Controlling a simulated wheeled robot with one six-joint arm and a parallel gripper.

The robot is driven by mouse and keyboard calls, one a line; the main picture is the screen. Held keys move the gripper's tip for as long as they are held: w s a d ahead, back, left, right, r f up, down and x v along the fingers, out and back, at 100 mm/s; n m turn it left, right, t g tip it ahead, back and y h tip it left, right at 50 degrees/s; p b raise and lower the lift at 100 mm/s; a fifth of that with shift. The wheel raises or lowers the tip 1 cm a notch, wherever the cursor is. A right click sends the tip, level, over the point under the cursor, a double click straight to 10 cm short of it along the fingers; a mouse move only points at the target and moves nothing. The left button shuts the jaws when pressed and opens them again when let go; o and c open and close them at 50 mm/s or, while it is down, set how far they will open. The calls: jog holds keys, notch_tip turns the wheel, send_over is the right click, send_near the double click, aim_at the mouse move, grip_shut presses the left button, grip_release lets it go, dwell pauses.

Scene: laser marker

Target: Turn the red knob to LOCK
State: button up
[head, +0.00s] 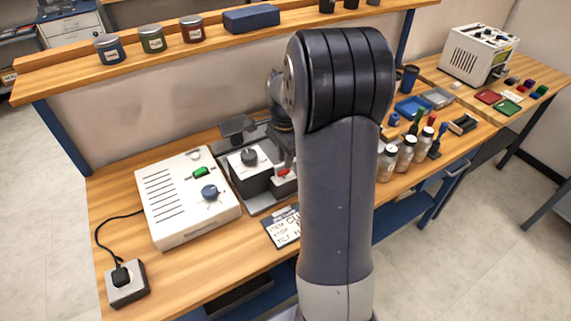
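A small red part (283,172), which looks like the red knob, sits on a low block beside the machine with the black knob (249,157). Its markings and setting are too small to read, and my arm hides the area to its right. My gripper (287,160) hangs down close to the red part from behind my large arm link. Its fingers are mostly hidden, so I cannot tell whether it is open, shut or touching the red part.
A white vented box (166,205) with a green switch (201,172) and a blue knob (209,192) stands left. A printed card (284,228) lies in front. Bottles (405,153) and trays stand right. A shelf (80,72) with jars runs behind.

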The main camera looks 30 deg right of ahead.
aim_at(285, 170)
jog(key=shift+f, duration=1.95)
jog(key=shift+c, duration=0.4)
grip_shut()
